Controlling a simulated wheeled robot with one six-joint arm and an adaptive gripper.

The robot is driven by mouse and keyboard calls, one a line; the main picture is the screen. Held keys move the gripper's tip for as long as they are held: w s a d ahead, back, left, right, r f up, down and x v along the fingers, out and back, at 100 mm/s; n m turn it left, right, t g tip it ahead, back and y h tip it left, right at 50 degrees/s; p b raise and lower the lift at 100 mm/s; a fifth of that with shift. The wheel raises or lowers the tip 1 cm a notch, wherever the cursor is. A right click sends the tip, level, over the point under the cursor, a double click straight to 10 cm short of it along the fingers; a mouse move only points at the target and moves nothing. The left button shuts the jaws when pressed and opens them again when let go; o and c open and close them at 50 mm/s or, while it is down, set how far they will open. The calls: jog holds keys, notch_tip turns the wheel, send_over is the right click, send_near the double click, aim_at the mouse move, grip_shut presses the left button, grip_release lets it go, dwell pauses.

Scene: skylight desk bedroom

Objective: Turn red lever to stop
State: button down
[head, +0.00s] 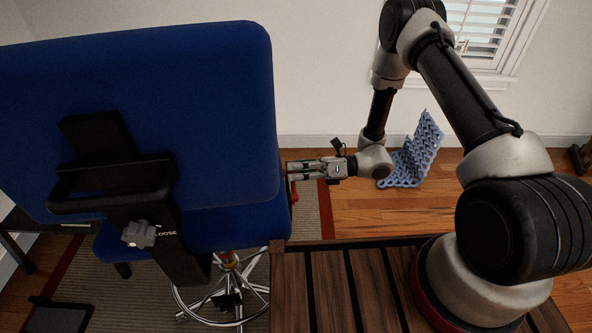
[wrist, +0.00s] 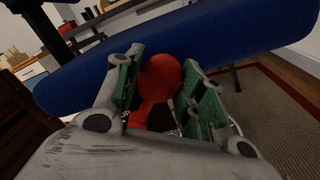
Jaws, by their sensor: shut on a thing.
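The red lever (wrist: 152,95) has a round red knob and a red stem, and shows large in the wrist view. My gripper (wrist: 160,84) has its green-padded fingers on both sides of the knob and is shut on it. In the head view, my gripper (head: 294,170) reaches left to the side of the blue chair, and only a small red part of the lever (head: 294,190) shows at the fingertips. The chair's blue backrest (head: 150,110) stands in front of its blue seat (head: 240,222). Any stop mark for the lever is not readable.
A grey knob (head: 139,234) sits on the black bracket behind the backrest. The chair's chrome foot ring (head: 190,312) is below. My arm stands on a slatted wooden top (head: 305,295). A blue woven object (head: 415,152) lies on the wooden floor near the wall. A striped rug lies under the chair.

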notch_tip(320, 180, down, 6)
jog(key=w+m, duration=0.2)
jog(key=m, duration=0.7)
jog(key=shift+w+r, duration=0.2)
jog(key=shift+r, duration=0.05)
jog(key=shift+a, duration=0.1)
jog(key=c, duration=0.9)
grip_release()
jog(key=shift+f, duration=0.1)
jog(key=shift+o, duration=0.2)
jog(key=w+d, duration=0.1)
jog(key=d, duration=1.1)
jog(key=shift+r, duration=0.2)
